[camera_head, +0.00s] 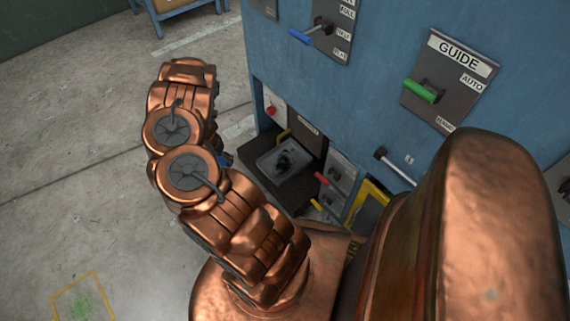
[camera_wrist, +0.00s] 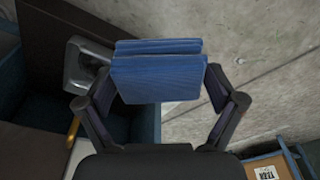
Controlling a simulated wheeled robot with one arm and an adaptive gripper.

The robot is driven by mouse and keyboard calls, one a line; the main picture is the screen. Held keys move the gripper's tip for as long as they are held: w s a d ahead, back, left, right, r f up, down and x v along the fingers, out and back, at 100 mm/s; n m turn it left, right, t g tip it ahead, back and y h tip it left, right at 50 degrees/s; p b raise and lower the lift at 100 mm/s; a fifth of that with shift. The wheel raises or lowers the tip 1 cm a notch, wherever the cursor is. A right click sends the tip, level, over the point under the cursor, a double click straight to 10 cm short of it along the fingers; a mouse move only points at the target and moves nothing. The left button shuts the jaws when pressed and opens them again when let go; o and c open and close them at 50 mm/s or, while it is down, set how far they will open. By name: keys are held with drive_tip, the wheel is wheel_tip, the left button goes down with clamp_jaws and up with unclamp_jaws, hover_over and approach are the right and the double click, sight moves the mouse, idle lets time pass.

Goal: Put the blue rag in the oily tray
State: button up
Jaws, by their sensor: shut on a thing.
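The blue rag (camera_wrist: 158,78) is a folded, layered block in the wrist view. My gripper (camera_wrist: 160,84) is shut on it, with one finger on each side, and holds it above the floor. The oily tray is a small grey tray (camera_head: 266,166) with dark stuff in it, in a dark low opening of the blue cabinet in the head view.
The blue cabinet (camera_head: 310,95) stands right of my arm, with a green handle (camera_head: 421,91), a blue handle (camera_head: 301,37) and a red handle (camera_head: 321,179) sticking out. A yellow frame (camera_head: 368,201) is low beside the tray.

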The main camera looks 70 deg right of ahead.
drive_tip(key=s+d+f+m, duration=0.2)
drive_tip(key=s+f, duration=0.2)
drive_tip(key=s, duration=0.5)
drive_tip(key=s+d+f+m+b, duration=0.1)
drive_tip(key=s+f, duration=0.4)
drive_tip(key=s, duration=0.5)
drive_tip(key=s+d+f+m+g, duration=0.1)
drive_tip(key=s+d+f+m, duration=0.2)
drive_tip(key=s, duration=0.6)
drive_tip(key=shift+s+f+m, duration=0.2)
drive_tip(key=shift+f+m, duration=0.05)
drive_tip(key=shift+f, duration=0.25)
drive_tip(key=shift+s+f+m, duration=0.15)
drive_tip(key=shift+f+m, duration=0.1)
drive_tip(key=shift+f, duration=0.2)
drive_tip(key=b, duration=1.3)
hover_over(278, 168)
drive_tip(key=s+a, duration=0.1)
drive_tip(key=a, duration=0.1)
drive_tip(key=shift+s+d+f, duration=0.1)
drive_tip(key=shift+s+f, duration=0.05)
drive_tip(key=shift+f, duration=0.65)
drive_tip(key=shift+w+d, duration=0.55)
drive_tip(key=shift+w, duration=0.05)
drive_tip(key=shift+w+d+b, duration=0.2)
drive_tip(key=shift+b, duration=0.15)
drive_tip(key=shift+f+b, duration=0.9)
drive_tip(key=shift+f, duration=0.75)
drive_tip(key=shift+f, duration=0.1)
drive_tip(key=o, duration=0.7)
